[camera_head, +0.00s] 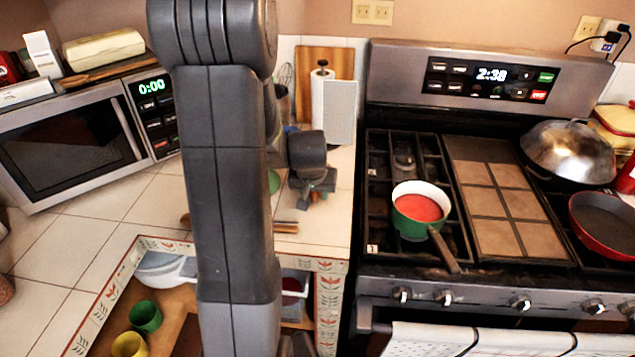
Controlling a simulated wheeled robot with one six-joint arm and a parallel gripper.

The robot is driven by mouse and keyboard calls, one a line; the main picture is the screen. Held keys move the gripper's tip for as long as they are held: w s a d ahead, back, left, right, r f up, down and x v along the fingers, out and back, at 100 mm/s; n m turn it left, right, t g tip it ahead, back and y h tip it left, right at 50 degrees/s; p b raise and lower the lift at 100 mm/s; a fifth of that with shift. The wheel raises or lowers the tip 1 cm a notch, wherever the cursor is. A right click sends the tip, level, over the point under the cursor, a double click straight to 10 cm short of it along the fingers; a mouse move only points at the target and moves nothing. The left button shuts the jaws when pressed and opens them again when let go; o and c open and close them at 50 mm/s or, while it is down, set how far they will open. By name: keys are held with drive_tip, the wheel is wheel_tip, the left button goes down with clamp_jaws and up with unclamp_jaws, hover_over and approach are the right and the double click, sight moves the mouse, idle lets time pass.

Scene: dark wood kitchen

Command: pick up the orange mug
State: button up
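I cannot make out a clearly orange mug. A yellow mug (129,345) and a green mug (145,316) stand in the open space below the counter at lower left; the yellow one is cut by the bottom edge. My gripper (318,194) is small and dark, over the tiled counter just right of my upright arm, apart from both mugs. Its fingers are too small to tell whether they are open or shut. My arm hides a broad strip of the counter, including most of a green item (274,181).
A microwave (75,135) stands at left. A paper towel roll (320,95) and a cutting board (340,62) stand behind my gripper. A wooden-handled item (285,227) lies near the counter's front edge. The stove (510,268) at right holds a green pot (413,230) with red contents.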

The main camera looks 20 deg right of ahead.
drive_tip(key=shift+d+f, duration=0.1)
drive_tip(key=shift+f, duration=0.15)
drive_tip(key=shift+c, duration=0.2)
clamp_jaws()
drive_tip(key=shift+r, duration=0.15)
